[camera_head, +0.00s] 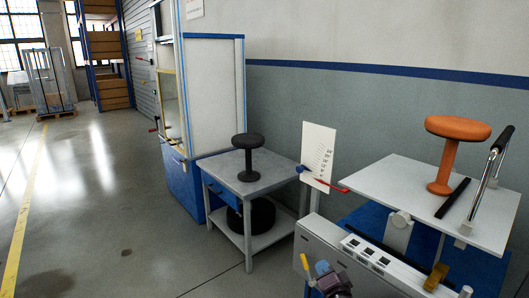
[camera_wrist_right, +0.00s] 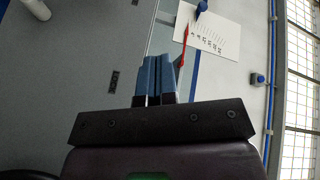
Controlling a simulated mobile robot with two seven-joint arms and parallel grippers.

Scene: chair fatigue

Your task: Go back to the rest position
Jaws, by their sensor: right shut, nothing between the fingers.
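My right gripper (camera_head: 322,268) is at the bottom edge of the head view, in front of the grey control box (camera_head: 312,240). In the right wrist view its blue fingers (camera_wrist_right: 154,78) are together and hold nothing. My left gripper is in neither view. The orange stool (camera_head: 443,165) stands upright on the white platform (camera_head: 380,178) at the right, apart from my gripper. A black stool (camera_head: 248,157) stands upright on the grey side table (camera_head: 275,177).
A white sign (camera_head: 318,152) stands behind a red lever (camera_head: 325,180). A metal handle bar (camera_head: 487,180) rises from the platform's right side. A blue and white cabinet (camera_head: 214,95) stands behind the side table. Open floor (camera_head: 110,200) lies to the left.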

